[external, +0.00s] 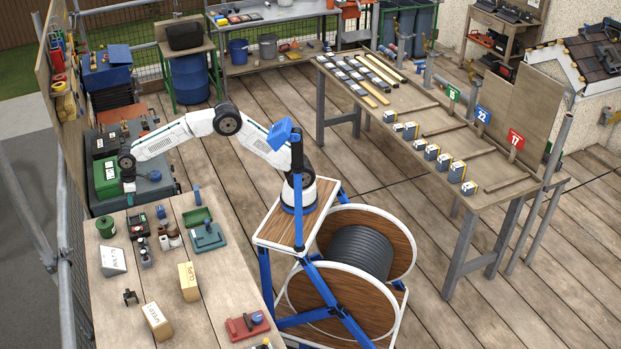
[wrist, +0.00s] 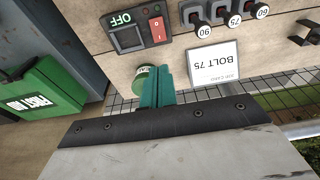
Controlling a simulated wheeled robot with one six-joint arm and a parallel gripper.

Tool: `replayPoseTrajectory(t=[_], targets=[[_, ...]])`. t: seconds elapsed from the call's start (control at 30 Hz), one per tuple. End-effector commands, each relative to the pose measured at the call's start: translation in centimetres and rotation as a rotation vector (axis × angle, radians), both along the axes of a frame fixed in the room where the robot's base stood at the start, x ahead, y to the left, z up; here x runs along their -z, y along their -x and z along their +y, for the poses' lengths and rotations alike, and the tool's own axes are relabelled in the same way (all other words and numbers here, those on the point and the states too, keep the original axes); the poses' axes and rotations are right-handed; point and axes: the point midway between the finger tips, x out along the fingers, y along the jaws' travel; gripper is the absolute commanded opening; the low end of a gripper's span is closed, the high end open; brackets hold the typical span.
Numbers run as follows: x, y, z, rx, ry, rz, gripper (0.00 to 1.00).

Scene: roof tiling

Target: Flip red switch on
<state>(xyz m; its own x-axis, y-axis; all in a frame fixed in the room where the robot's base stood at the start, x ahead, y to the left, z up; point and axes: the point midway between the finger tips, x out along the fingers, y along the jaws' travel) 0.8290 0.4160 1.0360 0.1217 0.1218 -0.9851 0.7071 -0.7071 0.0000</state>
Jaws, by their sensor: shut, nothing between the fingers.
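The red rocker switch (wrist: 157,30) is on a black box in the wrist view, with a lit-looking OFF sign (wrist: 121,19) beside it. In the external view the black switch box (external: 138,224) sits on the near-left wooden bench; its rocker is too small to read. My gripper (wrist: 158,73) has teal fingers pressed together and empty. Their tips show below the switch in the wrist view, overlapping the edge of a green round tin (wrist: 142,78). In the external view my gripper (external: 129,197) hangs above the bench, near the switch box. The fingers appear apart from the rocker.
A green first aid box (wrist: 43,95) lies past the bench end. A mesh fence (wrist: 240,105) runs along the bench edge.

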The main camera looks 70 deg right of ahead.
Motion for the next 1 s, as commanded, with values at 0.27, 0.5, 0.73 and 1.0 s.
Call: replayPoseTrajectory(t=[0.27,0.5,0.73,1.0], targets=[[3.0,-0.3,0.3,0.000,0.002,0.004,0.00],[8.2,-0.9,1.0,0.000,0.002,0.004,0.00],[12.1,-1.4,1.5,0.000,0.001,0.003,0.00],[13.8,-1.7,1.7,0.000,0.000,0.000,0.00]])
